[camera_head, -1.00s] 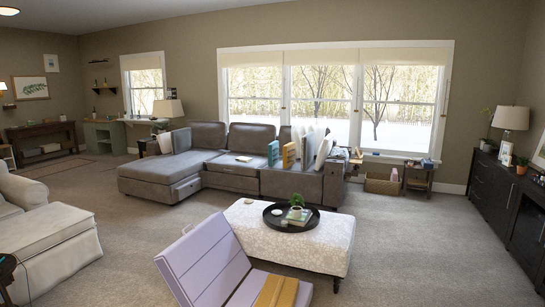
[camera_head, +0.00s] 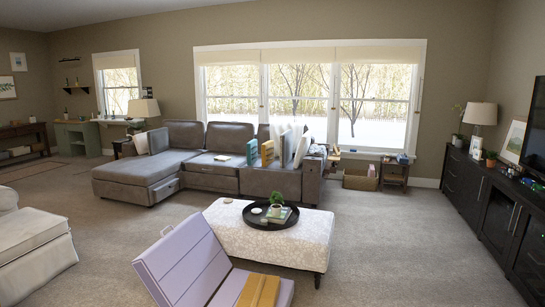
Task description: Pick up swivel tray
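A round dark tray (camera_head: 258,221) lies on the patterned white ottoman (camera_head: 231,236) near the middle of the view. A small potted plant (camera_head: 276,203) and a book or two stand on it. A small pale item sits on the ottoman near the tray's far left side. I cannot tell from this view whether this tray swivels. Neither of my grippers is in view.
A lilac folding chair (camera_head: 185,264) with a tan item on it stands in front of the ottoman. A grey sectional sofa (camera_head: 140,178) is behind it. A cream armchair (camera_head: 35,250) is at left, a dark cabinet (camera_head: 470,195) at right. Carpet right of the ottoman is clear.

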